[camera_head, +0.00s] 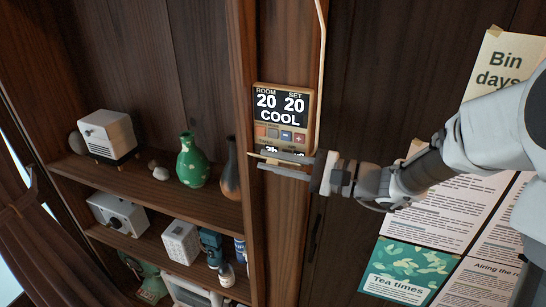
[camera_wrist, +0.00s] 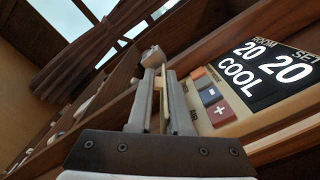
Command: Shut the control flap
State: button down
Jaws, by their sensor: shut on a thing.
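The control panel (camera_head: 282,112) is mounted on a wooden post and reads room 20, set 20, COOL. Its row of buttons, including a blue minus and a red plus, is uncovered, so the flap is open. In the wrist view the panel (camera_wrist: 262,78) is at the right, its buttons beside my fingers. My gripper (camera_head: 268,160) is at the panel's lower edge, reaching in from the right. In the wrist view a thin tan edge, the control flap (camera_wrist: 156,110), stands between my fingers, which are shut on it. Most of the flap is hidden by the fingers.
Left of the post, shelves hold a white box-shaped device (camera_head: 106,135), a green vase (camera_head: 192,160), a dark bottle vase (camera_head: 231,170) and several smaller things. A pale cable (camera_head: 322,50) runs down beside the panel. Paper notices (camera_head: 405,272) hang on the right wall, behind my arm.

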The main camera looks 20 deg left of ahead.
jog(key=shift+w+r+m+p, duration=0.25)
jog(key=shift+m+p, duration=0.35)
jog(key=shift+m, duration=0.25)
jog(key=shift+w+r+m+p, duration=0.1)
jog(key=shift+r+m+p, duration=0.1)
jog(key=shift+m+p, duration=0.5)
jog(key=shift+m, duration=0.35)
jog(key=c, duration=0.8)
grip_release()
jog(key=shift+c, duration=0.2)
jog(key=shift+f, duration=0.1)
